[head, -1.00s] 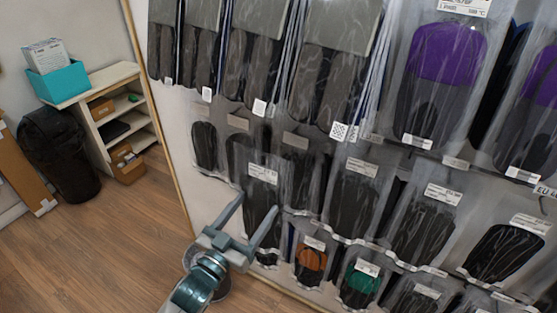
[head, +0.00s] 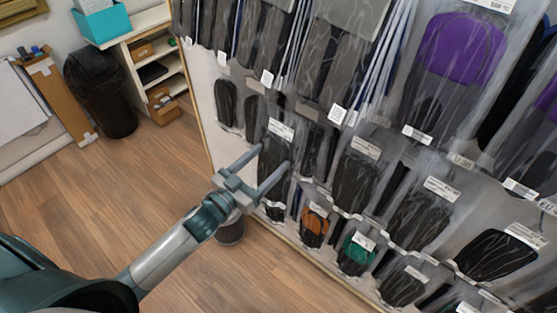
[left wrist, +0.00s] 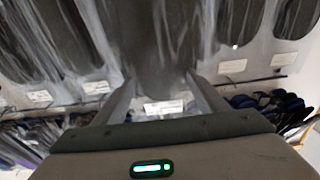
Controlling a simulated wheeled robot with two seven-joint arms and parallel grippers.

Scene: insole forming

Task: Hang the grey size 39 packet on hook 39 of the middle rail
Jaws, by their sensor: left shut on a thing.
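My left gripper (head: 272,158) is in front of the wall of hanging packets, with its fingers on either side of a dark grey packet in a clear bag (head: 274,172). The packet has a white label (head: 281,130) at its top, too small to read. In the left wrist view the fingers close on this dark packet (left wrist: 160,50), with a white label (left wrist: 163,107) between them. The packet hangs upright in the middle row, left of similar packets (head: 357,182). I cannot tell whether it is on a hook; the hook is hidden. My right gripper is out of view.
Long grey packets (head: 335,60) and a purple one (head: 460,48) hang above. An orange packet (head: 314,226) and a green one (head: 357,250) hang below, close by. A black bin (head: 100,92) and a shelf (head: 150,70) stand at the left.

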